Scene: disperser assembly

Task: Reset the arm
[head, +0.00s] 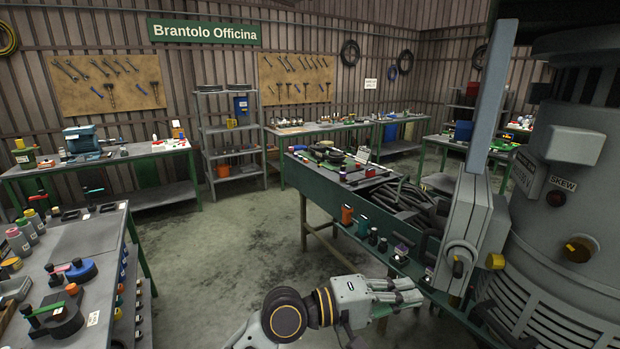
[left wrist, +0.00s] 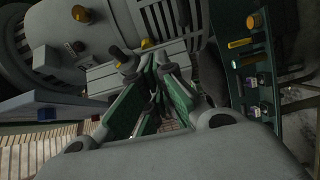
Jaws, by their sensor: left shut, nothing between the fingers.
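My left arm comes in at the bottom centre of the head view, and its left gripper (head: 418,293) points right, toward the big grey machine. The fingers are together with nothing between them. The left gripper also shows in the left wrist view (left wrist: 150,72), with dark green finger parts. The grey machine (head: 540,235) fills the right side of the head view and carries a "SKEW" label. Its grey body (left wrist: 60,50) also shows behind the fingers in the left wrist view. My right gripper is not in view.
A green workbench (head: 325,188) with cables and small parts stands just beyond my left gripper. Another bench (head: 75,240) with bottles and tools is at the left. Open concrete floor (head: 235,235) lies between them. Shelves (head: 225,130) and more benches line the back wall.

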